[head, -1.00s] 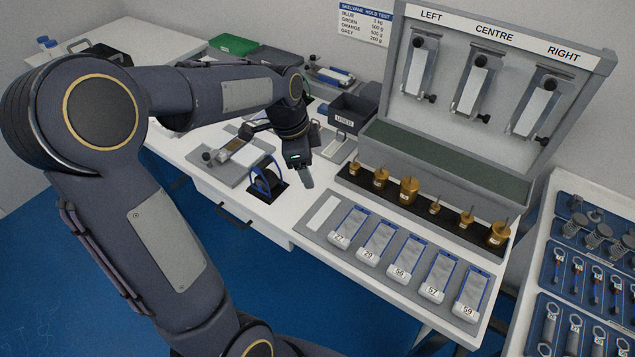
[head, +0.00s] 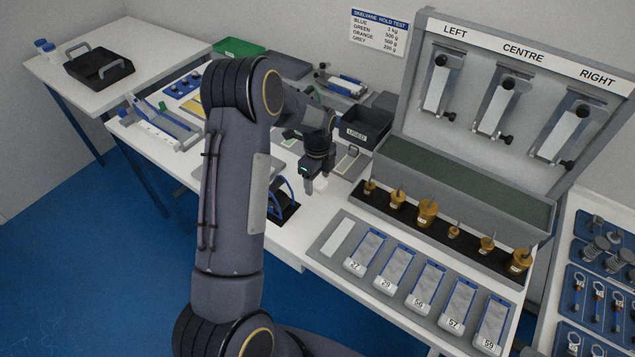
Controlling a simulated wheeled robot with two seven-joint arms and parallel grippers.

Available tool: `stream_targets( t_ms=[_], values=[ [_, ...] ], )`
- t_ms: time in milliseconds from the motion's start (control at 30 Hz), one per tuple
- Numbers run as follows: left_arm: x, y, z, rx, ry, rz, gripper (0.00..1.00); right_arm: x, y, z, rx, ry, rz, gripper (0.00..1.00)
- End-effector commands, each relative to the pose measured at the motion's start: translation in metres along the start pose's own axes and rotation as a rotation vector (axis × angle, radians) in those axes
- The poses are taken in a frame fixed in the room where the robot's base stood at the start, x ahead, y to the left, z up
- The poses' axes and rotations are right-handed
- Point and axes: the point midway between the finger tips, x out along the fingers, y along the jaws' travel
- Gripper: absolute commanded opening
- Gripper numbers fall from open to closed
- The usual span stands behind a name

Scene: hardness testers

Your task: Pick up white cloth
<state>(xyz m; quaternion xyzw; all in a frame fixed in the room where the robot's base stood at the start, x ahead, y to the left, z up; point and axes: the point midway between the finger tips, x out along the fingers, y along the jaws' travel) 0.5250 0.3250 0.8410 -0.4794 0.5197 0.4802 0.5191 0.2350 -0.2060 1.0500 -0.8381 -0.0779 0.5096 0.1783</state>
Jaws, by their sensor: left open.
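My left gripper (head: 311,184) is low over the white table, pointing down, with its jaws open. A small pale patch (head: 322,187) beside its fingertips may be the white cloth. It blends with the white tabletop, and I cannot tell whether the fingers touch it. A plain white strip (head: 337,238) lies at the left end of the grey tray of numbered pieces. My left arm hides part of the table behind it. My right gripper is not in view.
A black square with a blue-framed item (head: 281,203) is just left of the gripper. A dark bin marked USED (head: 366,127) stands behind it. Brass weights (head: 427,212) stand in a row to the right, before the grey test stand (head: 465,170). The grey tray (head: 321,250) is in front.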

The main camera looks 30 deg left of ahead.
Motion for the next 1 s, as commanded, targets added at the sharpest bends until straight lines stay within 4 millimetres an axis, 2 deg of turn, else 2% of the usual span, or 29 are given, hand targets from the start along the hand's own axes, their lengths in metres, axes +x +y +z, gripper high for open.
stream_targets(
  t_ms=[100,300,667,1000],
  values=[
    [0.0064,0.0001,-0.0001,0.0,0.0,0.0,0.64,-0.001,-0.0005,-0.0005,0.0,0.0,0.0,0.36],
    [0.0067,-0.0001,0.0,-0.001,0.0,-0.001,0.62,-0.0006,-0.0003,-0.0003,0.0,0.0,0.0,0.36],
    [0.0063,-0.0001,-0.0002,-0.001,0.0,-0.001,0.16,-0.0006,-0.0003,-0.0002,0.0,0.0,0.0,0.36],
    [0.0022,-0.0005,0.0,-0.001,0.0,-0.003,0.16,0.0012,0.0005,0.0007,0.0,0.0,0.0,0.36]
  ],
)
